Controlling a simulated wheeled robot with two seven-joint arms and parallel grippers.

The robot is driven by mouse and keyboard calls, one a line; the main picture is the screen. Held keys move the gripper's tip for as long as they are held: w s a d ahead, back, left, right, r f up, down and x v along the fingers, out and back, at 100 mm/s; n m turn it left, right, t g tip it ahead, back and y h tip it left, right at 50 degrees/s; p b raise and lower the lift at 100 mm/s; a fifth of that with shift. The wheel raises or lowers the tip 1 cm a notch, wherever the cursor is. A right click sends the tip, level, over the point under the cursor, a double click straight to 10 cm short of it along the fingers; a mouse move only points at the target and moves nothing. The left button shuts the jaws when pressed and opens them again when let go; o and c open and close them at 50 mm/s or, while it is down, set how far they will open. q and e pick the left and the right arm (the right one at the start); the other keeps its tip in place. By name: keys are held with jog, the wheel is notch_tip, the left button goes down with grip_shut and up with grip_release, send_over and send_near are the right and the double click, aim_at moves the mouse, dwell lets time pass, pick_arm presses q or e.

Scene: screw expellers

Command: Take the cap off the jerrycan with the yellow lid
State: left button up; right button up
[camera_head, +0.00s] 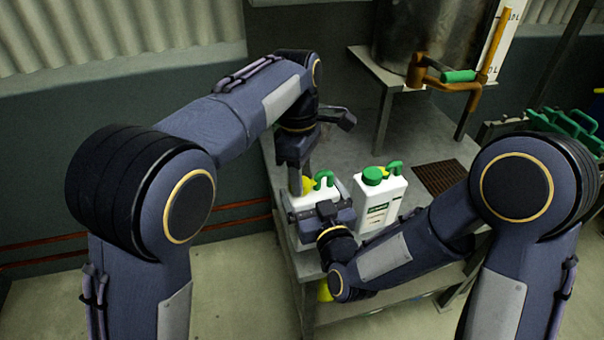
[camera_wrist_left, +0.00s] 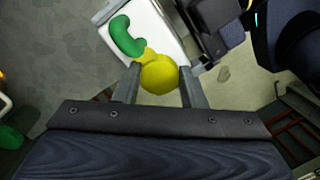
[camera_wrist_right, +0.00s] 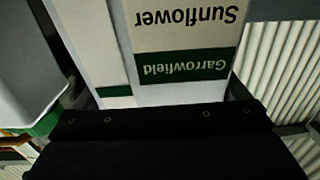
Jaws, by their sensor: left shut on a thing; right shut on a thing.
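The jerrycan with the yellow lid (camera_head: 328,194) is white with a green handle and stands near the table's front left corner. My left gripper (camera_wrist_left: 159,80) reaches down from above and is shut on the yellow cap (camera_wrist_left: 160,75), a finger on each side. The cap also shows in the head view (camera_head: 308,185), partly hidden by the gripper. My right gripper (camera_head: 318,214) is shut on the jerrycan's body from the front. In the right wrist view its label (camera_wrist_right: 185,66), reading "Garrowfield" and "Sunflower", fills the middle upside down.
A second white jerrycan (camera_head: 381,203) with a green lid stands close on the right. A metal tank (camera_head: 400,40) with an orange and green tap is behind. A dark grate (camera_head: 440,178) lies in the table (camera_head: 350,145). Green crates (camera_head: 570,128) stand far right.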

pick_arm(q)
jog(key=shift+w+a+f, duration=0.1)
jog(key=shift+a, duration=0.35)
pick_arm(e)
jog(key=shift+w+d+f, duration=0.1)
jog(key=shift+d+f, duration=0.1)
jog(key=shift+d, duration=0.15)
pick_arm(q)
jog(key=o, duration=0.9)
jog(key=shift+c, duration=0.2)
jog(key=shift+o, duration=1.1)
pick_arm(e)
jog(key=shift+a, duration=0.1)
pick_arm(q)
jog(key=shift+d, duration=0.2)
